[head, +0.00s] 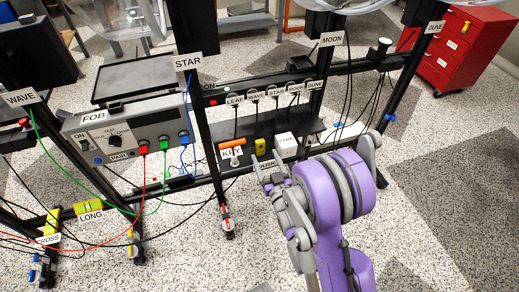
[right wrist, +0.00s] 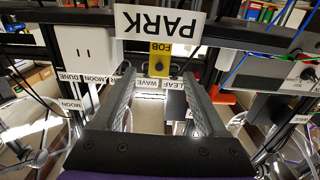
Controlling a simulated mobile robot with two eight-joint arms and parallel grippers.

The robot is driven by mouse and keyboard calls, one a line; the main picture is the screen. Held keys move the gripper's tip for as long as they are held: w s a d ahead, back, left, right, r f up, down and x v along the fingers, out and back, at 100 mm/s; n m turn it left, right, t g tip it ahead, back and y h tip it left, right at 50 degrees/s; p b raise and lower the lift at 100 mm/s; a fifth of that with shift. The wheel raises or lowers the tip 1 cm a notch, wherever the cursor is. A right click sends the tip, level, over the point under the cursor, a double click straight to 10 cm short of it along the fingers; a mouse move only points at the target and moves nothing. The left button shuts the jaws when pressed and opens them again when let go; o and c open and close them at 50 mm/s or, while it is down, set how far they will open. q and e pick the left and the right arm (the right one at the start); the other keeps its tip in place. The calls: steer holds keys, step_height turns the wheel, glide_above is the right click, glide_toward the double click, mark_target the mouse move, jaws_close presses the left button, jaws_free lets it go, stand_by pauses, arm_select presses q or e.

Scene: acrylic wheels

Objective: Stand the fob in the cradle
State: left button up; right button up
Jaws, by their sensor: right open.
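The fob is a small yellow block with a dark round spot; it stands on the dark shelf in the head view (head: 260,146). In the right wrist view the fob (right wrist: 159,64) shows upside down under a FOB label, beside the PARK sign (right wrist: 159,22). My right gripper (head: 268,172) is in front of the shelf, near the fob. Its fingers (right wrist: 158,88) are open, and the fob shows between their far ends; contact cannot be told. A grey box (head: 130,130) with FOB and PAIR labels is at left. I cannot make out which part is the cradle. My left gripper is out of view.
An orange piece (head: 231,144) by the KEY label and a white box (head: 286,145) flank the fob. Black posts, rails and hanging cables surround the shelf. Red, green and blue leads run from the grey box. A red cabinet (head: 468,50) stands back right.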

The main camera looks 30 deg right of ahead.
mark_target(261, 146)
steer(key=p+x, duration=0.1)
steer(key=x, duration=0.2)
steer(key=shift+w+r, duration=0.1)
steer(key=shift+w, duration=0.15)
steer(key=shift+x, duration=3.05)
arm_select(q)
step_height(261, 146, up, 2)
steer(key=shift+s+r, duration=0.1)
arm_select(e)
jaws_close()
